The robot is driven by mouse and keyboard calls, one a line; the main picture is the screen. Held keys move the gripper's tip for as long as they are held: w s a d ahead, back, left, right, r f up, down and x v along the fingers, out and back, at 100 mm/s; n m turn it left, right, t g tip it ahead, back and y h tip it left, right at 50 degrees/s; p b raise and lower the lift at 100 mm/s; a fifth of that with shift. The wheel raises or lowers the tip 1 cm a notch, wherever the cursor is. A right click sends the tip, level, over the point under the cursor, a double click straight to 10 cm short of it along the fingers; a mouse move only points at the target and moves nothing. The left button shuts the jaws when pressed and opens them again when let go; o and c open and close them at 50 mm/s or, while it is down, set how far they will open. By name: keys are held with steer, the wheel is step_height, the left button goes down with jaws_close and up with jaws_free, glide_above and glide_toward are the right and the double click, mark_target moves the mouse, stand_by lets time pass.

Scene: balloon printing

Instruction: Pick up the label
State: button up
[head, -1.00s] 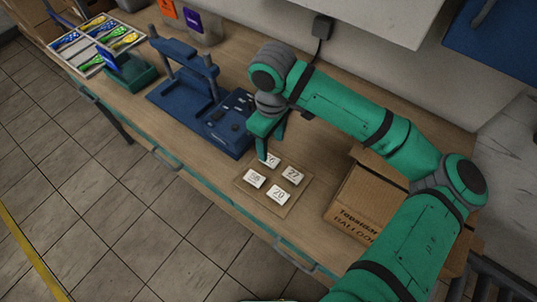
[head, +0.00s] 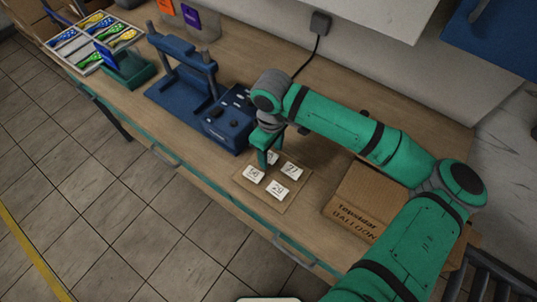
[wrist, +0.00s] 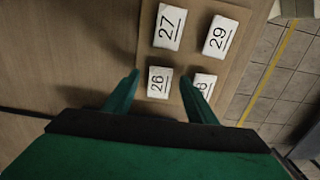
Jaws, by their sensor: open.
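Several white labels with black numbers lie on a thin brown board (head: 260,199). In the wrist view, label 26 (wrist: 159,84) lies between my open fingertips. My gripper (wrist: 160,77) is above the board and appears empty. Label 27 (wrist: 169,26) and label 29 (wrist: 220,37) lie beyond the fingers. Label 28 (wrist: 204,83) is partly hidden by the right finger. In the head view, my gripper (head: 269,160) points down at the back of the board and partly covers label 26 (head: 273,157). The height gap to the label is hard to tell.
A blue printing machine (head: 228,120) stands to the left, close to my gripper. A cardboard box (head: 362,205) stands to the right of the board. A sorted tray of balloons (head: 85,66) and a green holder (head: 127,72) are at the far left.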

steer(key=shift+f, duration=0.25)
stand_by(0.4)
steer(key=c, duration=1.1)
